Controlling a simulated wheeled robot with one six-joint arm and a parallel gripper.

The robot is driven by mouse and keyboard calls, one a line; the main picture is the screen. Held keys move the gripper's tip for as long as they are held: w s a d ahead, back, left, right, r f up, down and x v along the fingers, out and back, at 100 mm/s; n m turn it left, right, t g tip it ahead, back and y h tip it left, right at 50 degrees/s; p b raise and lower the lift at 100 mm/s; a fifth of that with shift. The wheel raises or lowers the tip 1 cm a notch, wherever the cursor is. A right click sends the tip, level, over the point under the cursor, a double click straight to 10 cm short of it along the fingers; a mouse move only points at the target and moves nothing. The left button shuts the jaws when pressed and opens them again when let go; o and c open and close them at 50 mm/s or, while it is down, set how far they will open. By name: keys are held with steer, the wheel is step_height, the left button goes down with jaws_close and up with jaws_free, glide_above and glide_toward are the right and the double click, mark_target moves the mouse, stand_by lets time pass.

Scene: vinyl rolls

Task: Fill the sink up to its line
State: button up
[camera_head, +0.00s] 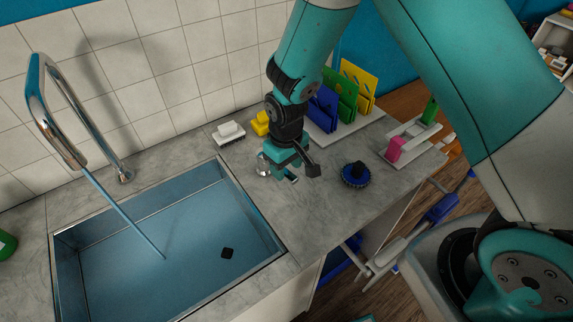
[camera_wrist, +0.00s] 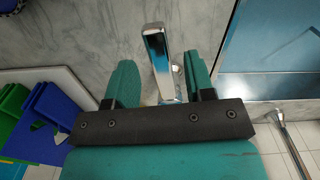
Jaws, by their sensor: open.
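The sink (camera_head: 68,236) is set in the grey counter at the left, with blue water (camera_head: 150,280) in it. A thin blue stream (camera_head: 122,214) runs from the chrome faucet (camera_head: 38,100) into the water. A small black piece (camera_head: 227,253) shows in the sink. I cannot make out a fill line. A chrome lever (camera_head: 263,165) stands on the counter right of the sink. My gripper (camera_head: 281,172) is down at it, fingers apart. In the wrist view the lever (camera_wrist: 156,45) lies between the two fingers of my gripper (camera_wrist: 161,78), with gaps showing beside it.
A white block (camera_head: 229,132) and a yellow one (camera_head: 261,123) stand by the tiled wall. Blue, green and yellow boards (camera_head: 342,95) stand in a white rack behind my gripper. A blue round brush (camera_head: 355,175) lies to the right, near a pink block (camera_head: 396,148).

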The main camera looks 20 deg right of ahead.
steer(key=shift+f, duration=0.7)
jaws_close()
steer(key=shift+s+a+m, duration=0.1)
steer(key=shift+a+m, duration=0.15)
steer(key=shift+m, duration=0.05)
steer(key=shift+s+a+m+b, duration=0.1)
steer(key=shift+a+m+b, duration=0.35)
steer(key=shift+m, duration=0.15)
jaws_free()
